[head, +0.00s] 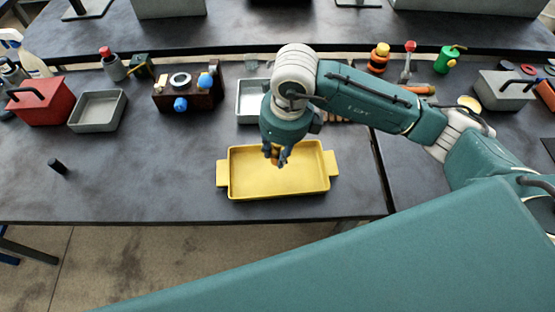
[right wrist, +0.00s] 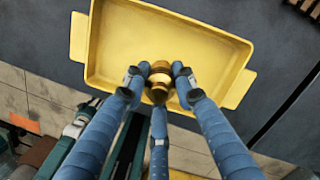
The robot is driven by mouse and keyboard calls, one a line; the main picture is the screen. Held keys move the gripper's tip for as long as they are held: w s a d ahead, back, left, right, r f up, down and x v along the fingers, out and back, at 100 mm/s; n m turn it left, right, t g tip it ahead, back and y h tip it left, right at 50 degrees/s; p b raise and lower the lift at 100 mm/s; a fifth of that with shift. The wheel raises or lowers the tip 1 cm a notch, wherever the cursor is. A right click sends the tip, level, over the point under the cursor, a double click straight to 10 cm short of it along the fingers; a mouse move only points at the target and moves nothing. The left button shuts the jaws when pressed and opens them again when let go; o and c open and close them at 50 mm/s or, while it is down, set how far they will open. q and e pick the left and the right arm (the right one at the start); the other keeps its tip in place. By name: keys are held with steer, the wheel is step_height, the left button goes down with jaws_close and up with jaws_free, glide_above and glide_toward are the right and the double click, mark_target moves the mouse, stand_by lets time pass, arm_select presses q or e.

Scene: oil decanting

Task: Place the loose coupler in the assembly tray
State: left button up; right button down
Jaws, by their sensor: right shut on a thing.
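The assembly tray is a yellow rectangular tray (head: 310,182) with a handle at each end, on the dark table in front of me. It also shows in the right wrist view (right wrist: 200,45). My right gripper (head: 277,158) is over the tray, pointing down. It is shut on the coupler, a brass-coloured round fitting (right wrist: 160,78), which sits between its blue fingers (right wrist: 158,82). In the head view the coupler is mostly hidden by the fingers. I cannot tell whether it touches the tray floor. My left gripper is not in view.
A grey bin (head: 98,112), a red toolbox (head: 40,103) and a brown fixture with blue knobs (head: 188,98) stand at the back left. A metal tray (head: 250,102) is behind the yellow tray. A small black cylinder (head: 57,166) stands at left.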

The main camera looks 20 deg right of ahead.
step_height(320, 180, down, 5)
steer(key=shift+r+p, duration=0.1)
steer(key=shift+p, duration=0.4)
steer(key=shift+f, duration=0.3)
steer(key=shift+f, duration=0.1)
steer(key=shift+f, duration=0.1)
steer(key=c, duration=1.4)
jaws_free()
